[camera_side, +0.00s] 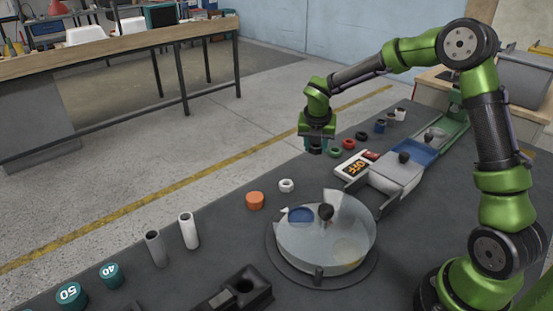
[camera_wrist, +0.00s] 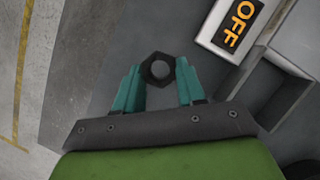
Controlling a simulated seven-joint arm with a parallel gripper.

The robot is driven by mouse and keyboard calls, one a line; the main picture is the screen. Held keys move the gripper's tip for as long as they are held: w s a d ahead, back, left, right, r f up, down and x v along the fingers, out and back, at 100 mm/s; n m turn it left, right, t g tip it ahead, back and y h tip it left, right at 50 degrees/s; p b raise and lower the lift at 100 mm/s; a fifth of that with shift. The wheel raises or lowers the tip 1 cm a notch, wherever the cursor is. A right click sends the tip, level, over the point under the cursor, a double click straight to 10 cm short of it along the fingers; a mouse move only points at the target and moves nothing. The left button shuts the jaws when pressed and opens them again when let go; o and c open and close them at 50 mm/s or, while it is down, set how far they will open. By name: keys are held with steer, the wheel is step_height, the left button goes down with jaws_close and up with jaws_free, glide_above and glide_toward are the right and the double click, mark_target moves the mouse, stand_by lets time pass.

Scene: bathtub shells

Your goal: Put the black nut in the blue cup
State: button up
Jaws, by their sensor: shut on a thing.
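My gripper (camera_side: 316,147) is up in the air left of the row of small parts in the side view. In the wrist view its teal fingers (camera_wrist: 159,84) are shut on the black nut (camera_wrist: 146,70), a dark hexagonal ring held between the tips. In the side view the nut is a small dark shape under the fingers and hard to make out. The blue cup (camera_side: 380,127) stands on the dark table, farther back and right of my gripper. Its inside cannot be seen clearly. The cup is not in the wrist view.
Green (camera_side: 335,152), red (camera_side: 349,144) and dark (camera_side: 362,136) rings lie between my gripper and the cup. A white cup (camera_side: 400,115) stands behind it. An OFF box (camera_side: 354,165), grey and blue bins, and a round clear-topped dish (camera_side: 320,262) are nearer. A white nut (camera_side: 286,185) lies in front.

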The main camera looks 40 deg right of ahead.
steer(key=s+a+r+m+g+y, duration=0.2)
steer(key=s+a+r+m+g, duration=0.3)
steer(key=m, duration=0.8)
steer(key=s+a+r+m+g+y, duration=0.2)
steer(key=s+a+r+m, duration=0.35)
steer(key=m, duration=0.65)
steer(key=m+y, duration=0.2)
steer(key=m, duration=0.4)
glide_above(310, 306)
step_height(310, 306, down, 12)
steer(key=shift+f, duration=3.85)
